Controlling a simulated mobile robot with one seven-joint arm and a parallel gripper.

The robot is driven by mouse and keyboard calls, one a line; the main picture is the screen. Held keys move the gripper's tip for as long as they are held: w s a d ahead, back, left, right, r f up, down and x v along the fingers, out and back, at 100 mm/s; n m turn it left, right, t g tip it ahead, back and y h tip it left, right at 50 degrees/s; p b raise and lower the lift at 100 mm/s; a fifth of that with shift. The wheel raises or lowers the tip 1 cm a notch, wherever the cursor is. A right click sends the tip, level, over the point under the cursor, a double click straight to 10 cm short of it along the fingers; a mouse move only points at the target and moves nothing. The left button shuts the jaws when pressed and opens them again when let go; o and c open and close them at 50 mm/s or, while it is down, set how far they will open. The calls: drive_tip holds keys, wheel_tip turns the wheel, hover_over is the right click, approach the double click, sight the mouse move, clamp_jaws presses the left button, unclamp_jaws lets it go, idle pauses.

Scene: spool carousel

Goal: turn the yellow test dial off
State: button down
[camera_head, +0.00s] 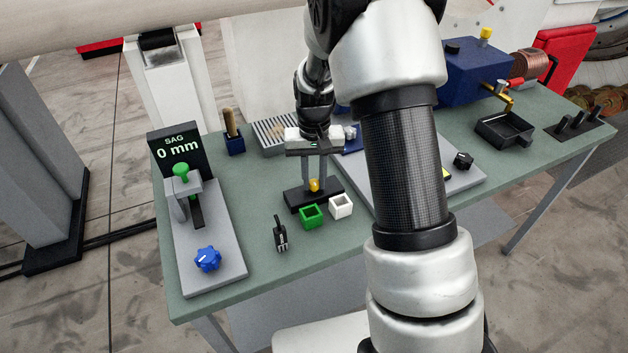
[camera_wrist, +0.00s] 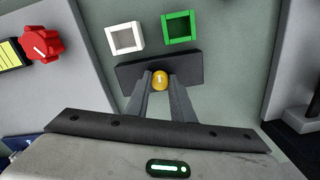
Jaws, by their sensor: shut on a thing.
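The yellow test dial (camera_head: 314,185) is a small round knob on a black base block (camera_head: 300,198) on the green table. In the wrist view the dial (camera_wrist: 160,79) sits between my fingertips, with a pale mark on its face. My gripper (camera_wrist: 160,84) points down at it, and its two fingers are shut on the dial from both sides. My gripper (camera_head: 314,182) also shows over the block in the head view. The direction of the dial's mark is too small to tell with certainty.
A green open box (camera_head: 311,217) and a white open box (camera_head: 341,206) stand just in front of the block. A grey fixture with a blue knob (camera_head: 208,259) and a screen reading "SAG 0 mm" (camera_head: 180,147) is at left. A red knob (camera_wrist: 42,46) shows in the wrist view.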

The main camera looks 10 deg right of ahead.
sight(314, 182)
drive_tip(key=shift+n, duration=0.6)
drive_tip(key=c, duration=1.5)
unclamp_jaws()
drive_tip(key=shift+c, duration=0.2)
drive_tip(key=shift+r, duration=0.1)
wheel_tip(314, 182, up, 17)
drive_tip(key=shift+r, duration=0.15)
